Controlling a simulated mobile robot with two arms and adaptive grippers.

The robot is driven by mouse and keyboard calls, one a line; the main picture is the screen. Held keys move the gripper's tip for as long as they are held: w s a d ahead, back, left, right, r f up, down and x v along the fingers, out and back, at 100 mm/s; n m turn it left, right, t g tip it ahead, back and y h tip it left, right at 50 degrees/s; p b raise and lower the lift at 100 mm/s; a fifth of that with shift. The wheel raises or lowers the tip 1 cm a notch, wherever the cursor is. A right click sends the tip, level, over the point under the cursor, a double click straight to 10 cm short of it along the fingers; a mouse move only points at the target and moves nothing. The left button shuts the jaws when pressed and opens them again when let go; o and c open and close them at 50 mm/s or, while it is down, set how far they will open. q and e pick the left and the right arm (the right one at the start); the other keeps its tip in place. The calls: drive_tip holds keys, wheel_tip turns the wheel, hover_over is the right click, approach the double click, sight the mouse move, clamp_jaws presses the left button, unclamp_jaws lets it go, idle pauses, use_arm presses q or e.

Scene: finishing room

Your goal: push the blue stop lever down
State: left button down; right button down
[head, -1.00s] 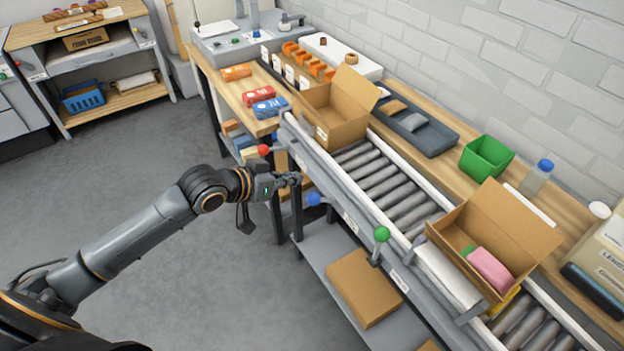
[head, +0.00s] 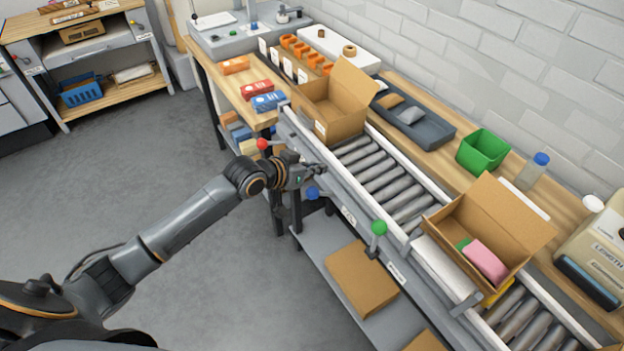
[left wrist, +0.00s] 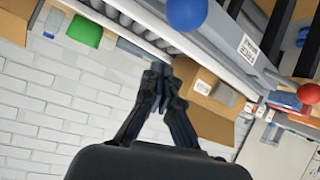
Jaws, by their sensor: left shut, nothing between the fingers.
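The blue stop lever shows as a round blue knob (head: 313,193) on the side of the conveyor frame. It is also at the top of the left wrist view (left wrist: 187,13), large and close. My left gripper (head: 318,170) is shut and empty, and it appears just above the blue knob in the head view. In the left wrist view its fingertips (left wrist: 160,74) are together, apart from the knob in the picture. I cannot tell whether any part of the gripper touches the lever. Its stem is mostly hidden. My right gripper is not in view.
A red knob (head: 263,144) and a green knob (head: 379,228) are on the same conveyor side. An open cardboard box (head: 335,118) stands on the conveyor beyond my gripper. Another open box (head: 490,225) is farther right. The floor at left is clear.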

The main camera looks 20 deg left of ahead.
sight(312, 187)
use_arm(q)
drive_tip(key=shift+s+a+f+p, duration=0.1)
drive_tip(key=shift+s+f+p, duration=0.25)
drive_tip(key=shift+f, duration=0.25)
drive_tip(key=shift+s+a+f+p, duration=0.1)
drive_tip(key=shift+s+f+p, duration=0.15)
drive_tip(key=shift+s+f, duration=0.3)
drive_tip(key=shift+s+a+f, duration=0.15)
drive_tip(key=shift+s+f, duration=0.1)
drive_tip(key=shift+s, duration=0.05)
drive_tip(key=shift+f, duration=0.1)
drive_tip(key=shift+w, duration=0.1)
